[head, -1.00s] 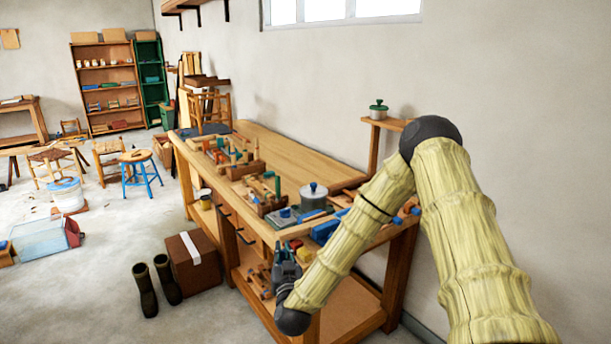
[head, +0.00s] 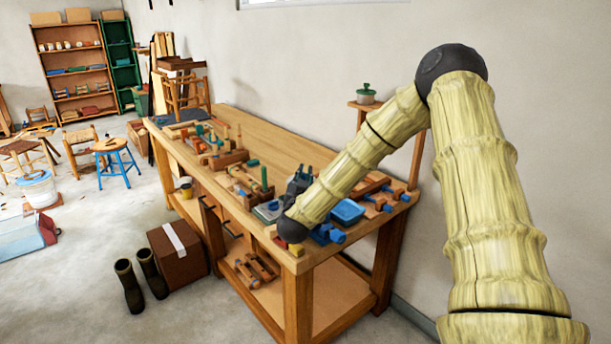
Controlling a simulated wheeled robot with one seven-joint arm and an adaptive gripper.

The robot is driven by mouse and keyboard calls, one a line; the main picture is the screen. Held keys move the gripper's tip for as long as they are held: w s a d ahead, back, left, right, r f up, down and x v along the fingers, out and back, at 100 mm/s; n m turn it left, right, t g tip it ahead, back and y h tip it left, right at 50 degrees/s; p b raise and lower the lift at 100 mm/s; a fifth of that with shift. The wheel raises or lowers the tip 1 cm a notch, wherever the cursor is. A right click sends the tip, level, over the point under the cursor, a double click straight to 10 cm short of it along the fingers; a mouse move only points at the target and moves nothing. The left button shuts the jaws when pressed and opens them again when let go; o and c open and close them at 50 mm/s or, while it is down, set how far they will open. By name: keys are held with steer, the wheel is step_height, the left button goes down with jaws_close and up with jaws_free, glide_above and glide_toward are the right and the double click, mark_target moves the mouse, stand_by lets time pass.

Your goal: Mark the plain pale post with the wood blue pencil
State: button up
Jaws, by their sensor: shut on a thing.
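My gripper (head: 300,181) is dark grey and sits over the near part of the wooden workbench (head: 270,148), with its fingers pointing away from me. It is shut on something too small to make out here. I cannot pick out the wood blue pencil. Several short upright pieces stand in wooden holders on the bench. I cannot tell whether the pale one is the plain pale post. My gripper and forearm hide part of the bench top.
A blue tray (head: 347,212) and clamps lie at the bench's right end. A lidded pot (head: 366,93) stands on a small stand behind. The bench top's back strip is clear.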

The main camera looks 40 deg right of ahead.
steer(key=shift+a+f+b, duration=0.2)
steer(key=shift+f+b, duration=1.25)
steer(key=shift+f, duration=1.2)
steer(key=shift+a+f+b, duration=0.1)
steer(key=shift+f+b, duration=0.25)
steer(key=shift+f, duration=0.15)
steer(key=shift+w+a+b, duration=0.15)
steer(key=shift+w+b, duration=0.2)
steer(key=shift+w, duration=0.75)
steer(key=shift+d+r+p, duration=0.15)
steer(key=shift+r+p, duration=0.75)
steer(key=shift+r, duration=0.6)
steer(key=shift+d+r+p, duration=0.1)
steer(key=shift+r+p, duration=0.75)
steer(key=shift+r, duration=0.65)
steer(key=shift+w, duration=0.1)
